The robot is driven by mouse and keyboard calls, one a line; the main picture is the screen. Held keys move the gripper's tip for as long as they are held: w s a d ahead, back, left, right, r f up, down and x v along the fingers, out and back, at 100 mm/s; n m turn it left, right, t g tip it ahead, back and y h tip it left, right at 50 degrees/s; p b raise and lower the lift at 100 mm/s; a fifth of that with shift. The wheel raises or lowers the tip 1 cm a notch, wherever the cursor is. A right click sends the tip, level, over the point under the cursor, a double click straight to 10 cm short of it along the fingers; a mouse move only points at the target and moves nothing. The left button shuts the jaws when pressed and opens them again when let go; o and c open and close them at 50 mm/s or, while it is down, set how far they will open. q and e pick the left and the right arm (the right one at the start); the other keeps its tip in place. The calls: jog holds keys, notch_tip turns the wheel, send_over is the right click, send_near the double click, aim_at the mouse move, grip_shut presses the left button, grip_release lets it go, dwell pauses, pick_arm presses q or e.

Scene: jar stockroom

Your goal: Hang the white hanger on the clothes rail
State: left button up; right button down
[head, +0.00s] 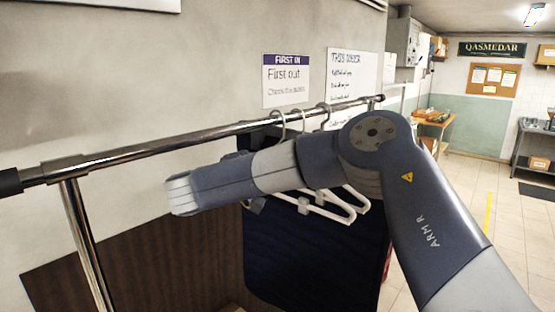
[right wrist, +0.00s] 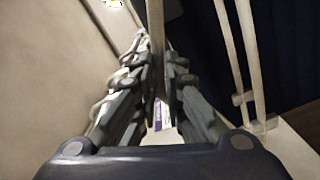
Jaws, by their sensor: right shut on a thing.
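The chrome clothes rail (head: 160,142) runs from the left edge to the middle right of the head view. Several hanger hooks sit on its right part, and white hangers (head: 318,208) show beneath my right arm. My right gripper (right wrist: 158,85) is hidden behind my arm in the head view. In the right wrist view its fingers are shut on a narrow pale bar (right wrist: 156,30), which looks like part of the white hanger. The held hanger's hook cannot be made out. Two white hanger bars (right wrist: 242,55) show to the right of the fingers. My left gripper is not in view.
A dark blue cloth or panel (head: 310,262) hangs below the rail, behind the hangers. A rail post (head: 85,240) stands at the left. The wall with signs (head: 286,80) is close behind the rail. Free floor lies at the right.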

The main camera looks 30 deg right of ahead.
jog(key=c, duration=1.6)
grip_release()
jog(key=v, duration=1.2)
